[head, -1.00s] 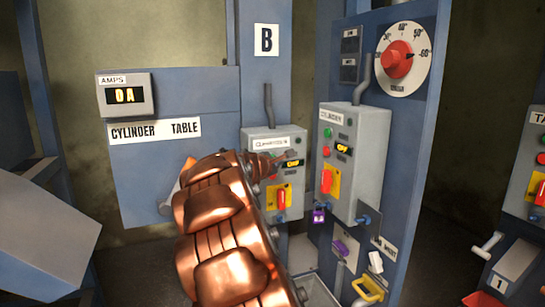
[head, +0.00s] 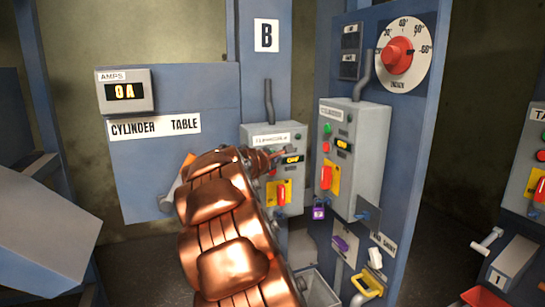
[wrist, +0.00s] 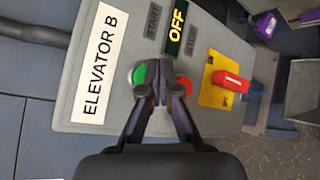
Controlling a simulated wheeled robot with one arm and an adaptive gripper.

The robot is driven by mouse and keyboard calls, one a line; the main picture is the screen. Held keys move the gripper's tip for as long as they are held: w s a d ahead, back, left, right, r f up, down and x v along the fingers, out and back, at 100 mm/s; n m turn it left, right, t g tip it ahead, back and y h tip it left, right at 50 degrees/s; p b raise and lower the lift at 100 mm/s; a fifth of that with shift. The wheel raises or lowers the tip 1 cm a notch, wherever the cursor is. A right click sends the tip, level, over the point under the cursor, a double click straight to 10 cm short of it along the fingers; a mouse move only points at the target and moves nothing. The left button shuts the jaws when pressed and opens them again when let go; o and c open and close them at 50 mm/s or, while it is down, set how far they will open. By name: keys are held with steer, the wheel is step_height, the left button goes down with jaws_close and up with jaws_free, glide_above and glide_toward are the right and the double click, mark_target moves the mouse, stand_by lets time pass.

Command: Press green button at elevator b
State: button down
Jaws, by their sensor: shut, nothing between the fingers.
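The grey elevator B box (head: 292,204) is mounted under the B sign, and its label (wrist: 99,67) reads ELEVATOR B in the wrist view. The green button (wrist: 138,75) is on the box face close to my fingertips. My gripper (wrist: 158,92) is shut and empty, its tips between the green button and the red button (wrist: 185,85), overlapping the green button's edge. I cannot tell whether the tips touch the panel. The display (wrist: 177,27) reads OFF. In the head view my gripper (head: 281,153) is in front of the box and hides the green button.
A red switch on a yellow plate (wrist: 225,80) is beside the buttons. The similar cylinder box (head: 352,180) stands close to the right, with a purple padlock (head: 318,212) below. A conduit (head: 268,100) rises above the elevator B box.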

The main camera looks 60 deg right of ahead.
steer(key=shift+w, duration=0.15)
stand_by(0.5)
steer(key=shift+w+d, duration=0.2)
steer(key=shift+w, duration=0.05)
steer(key=shift+w+d+p, duration=0.3)
steer(key=shift+w+p, duration=0.05)
steer(key=shift+w, duration=0.05)
stand_by(1.0)
steer(key=shift+s, duration=0.1)
steer(key=shift+s+a+b, duration=0.5)
steer(key=shift+s+b, duration=0.1)
steer(key=shift+s, duration=0.05)
stand_by(0.4)
steer(key=s+a, duration=0.1)
steer(key=s+a+b, duration=0.1)
steer(key=s+b, duration=0.1)
steer(key=s, duration=0.1)
steer(key=shift+s+a, duration=0.1)
steer(key=shift+a, duration=0.3)
